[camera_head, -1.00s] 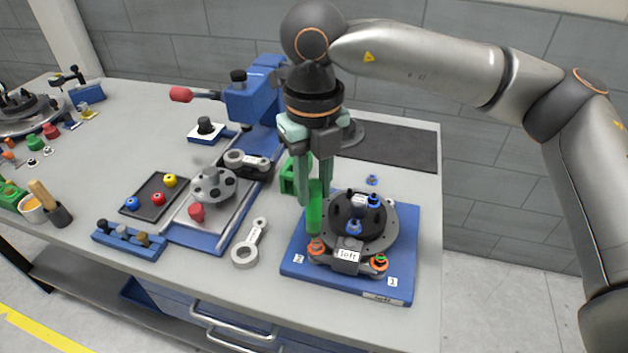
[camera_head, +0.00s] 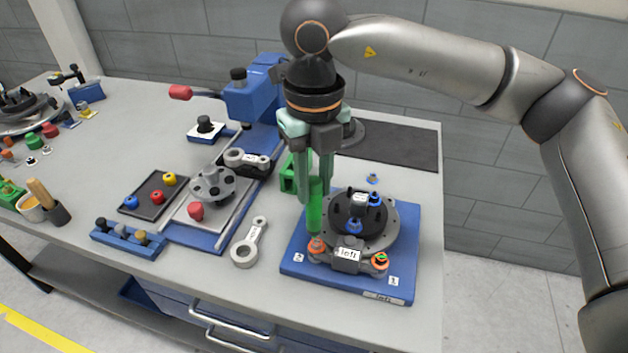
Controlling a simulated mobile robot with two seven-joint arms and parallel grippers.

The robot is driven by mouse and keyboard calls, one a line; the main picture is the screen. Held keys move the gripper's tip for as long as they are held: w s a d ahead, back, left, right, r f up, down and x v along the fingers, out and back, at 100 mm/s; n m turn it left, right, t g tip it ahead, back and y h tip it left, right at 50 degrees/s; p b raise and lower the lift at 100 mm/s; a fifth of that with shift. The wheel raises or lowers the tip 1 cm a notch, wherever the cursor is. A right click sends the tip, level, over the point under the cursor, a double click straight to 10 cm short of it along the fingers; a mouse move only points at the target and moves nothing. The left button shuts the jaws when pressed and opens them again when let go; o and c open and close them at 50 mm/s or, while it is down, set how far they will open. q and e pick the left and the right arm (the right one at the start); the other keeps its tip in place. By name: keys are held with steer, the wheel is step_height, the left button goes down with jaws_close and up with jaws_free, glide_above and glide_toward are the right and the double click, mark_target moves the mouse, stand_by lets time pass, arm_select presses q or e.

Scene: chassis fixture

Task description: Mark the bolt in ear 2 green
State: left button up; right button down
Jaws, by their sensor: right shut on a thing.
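My right gripper (camera_head: 315,195) is shut on a green marker (camera_head: 314,218) and holds it upright, point down. The marker's lower end is just above or touching the orange bolt (camera_head: 316,245) in the left ear of the chassis fixture; I cannot tell which. The small label (camera_head: 299,257) beside that ear seems to read 2. No green shows on this bolt. The orange bolt (camera_head: 380,261) in the right ear, by the label (camera_head: 393,281) that seems to read 1, shows green on top. My left gripper is not in view.
The fixture's blue base plate (camera_head: 409,230) carries a dark round hub with blue bolts and a front tag. A green holder (camera_head: 288,174) stands behind the marker. A grey link (camera_head: 248,245) lies left of the plate. A blue press (camera_head: 252,98) stands farther back.

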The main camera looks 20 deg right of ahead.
steer(key=shift+f+b, duration=0.45)
steer(key=shift+f, duration=0.1)
stand_by(0.4)
steer(key=shift+s+d+b, duration=0.3)
steer(key=shift+d+b, duration=0.05)
steer(key=shift+d, duration=0.05)
stand_by(0.6)
steer(key=shift+w+a+f, duration=0.1)
steer(key=shift+w+a, duration=0.15)
steer(key=shift+a, duration=0.2)
stand_by(0.3)
steer(key=shift+r+p, duration=1.9)
steer(key=shift+r, duration=1.2)
